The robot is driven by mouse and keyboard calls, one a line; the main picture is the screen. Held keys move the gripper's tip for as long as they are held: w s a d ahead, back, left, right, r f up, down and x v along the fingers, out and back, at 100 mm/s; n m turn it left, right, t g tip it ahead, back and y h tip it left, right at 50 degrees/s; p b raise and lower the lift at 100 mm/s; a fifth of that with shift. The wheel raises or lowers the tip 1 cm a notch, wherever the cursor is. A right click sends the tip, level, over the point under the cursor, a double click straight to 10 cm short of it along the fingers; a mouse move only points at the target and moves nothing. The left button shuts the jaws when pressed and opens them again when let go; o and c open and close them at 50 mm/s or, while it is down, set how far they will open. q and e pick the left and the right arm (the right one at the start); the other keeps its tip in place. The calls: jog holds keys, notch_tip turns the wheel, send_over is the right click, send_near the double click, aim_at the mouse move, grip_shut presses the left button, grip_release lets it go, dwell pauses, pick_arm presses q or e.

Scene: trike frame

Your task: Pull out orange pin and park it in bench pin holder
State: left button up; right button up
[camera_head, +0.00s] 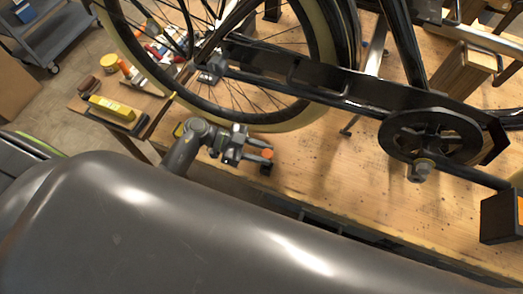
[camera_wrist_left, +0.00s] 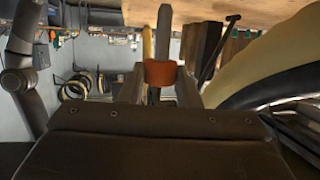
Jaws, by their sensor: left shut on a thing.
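The orange pin (camera_head: 267,153) is in my left gripper (camera_head: 250,153) in the head view, low over the near edge of the bench. In the left wrist view the pin's orange head (camera_wrist_left: 160,73) sits between the two fingers (camera_wrist_left: 160,88), and a grey shaft (camera_wrist_left: 164,30) extends beyond it. A small black block (camera_head: 266,169) shows just below the orange head; I cannot tell whether it is the pin holder or whether the pin touches it. My right gripper is not in view.
The trike's wheel (camera_head: 262,122) and black chainring (camera_head: 428,138) stand above the wooden bench (camera_head: 330,185). A yellow box (camera_head: 112,108) and several small items lie at the left. A black box (camera_head: 499,218) is at the right edge. Bare bench lies right of the gripper.

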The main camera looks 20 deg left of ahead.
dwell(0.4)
pick_arm(q)
jog(key=shift+p, duration=0.6)
dwell(0.3)
dwell(0.4)
jog(key=shift+f+b, duration=1.55)
jog(key=shift+f, duration=0.7)
jog(key=o, duration=1)
jog(key=shift+o, duration=0.2)
jog(key=b+v, duration=0.4)
jog(key=v, duration=1.3)
jog(key=shift+a, duration=0.2)
